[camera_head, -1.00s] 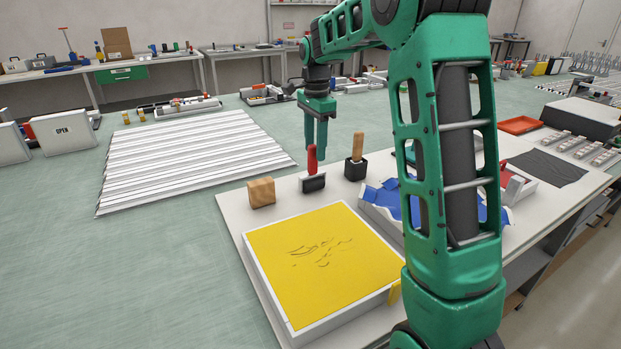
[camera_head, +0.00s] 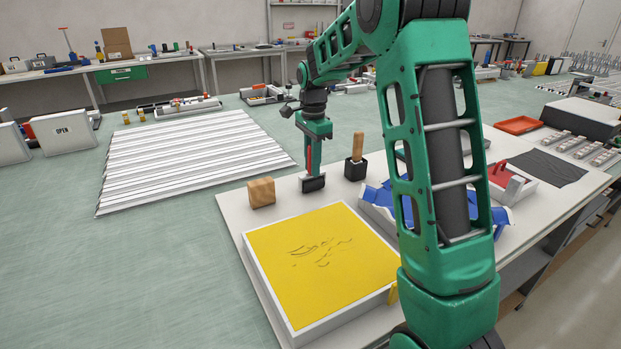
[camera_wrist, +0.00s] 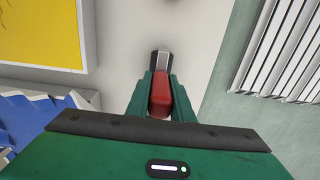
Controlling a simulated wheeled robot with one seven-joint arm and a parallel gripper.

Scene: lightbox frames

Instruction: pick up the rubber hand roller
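The rubber hand roller (camera_head: 313,184) stands on the light worktop, its dark roller at the bottom and its red handle upright. In the wrist view the red handle (camera_wrist: 161,92) lies between my fingers, with the grey and black roller end beyond the fingertips. My gripper (camera_head: 311,160) points down with its fingers on both sides of the handle; it also shows in the wrist view (camera_wrist: 161,82). Little or no gap shows between fingers and handle, so I cannot tell whether they are shut on it. The roller appears to rest on the worktop.
A wooden block (camera_head: 261,193) stands left of the roller, and a wooden-handled tool (camera_head: 357,147) in a black holder (camera_head: 355,169) stands right. A yellow-topped frame (camera_head: 320,262) lies in front. Blue material (camera_head: 377,197) lies to the right. A ribbed white panel (camera_head: 190,155) lies behind left.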

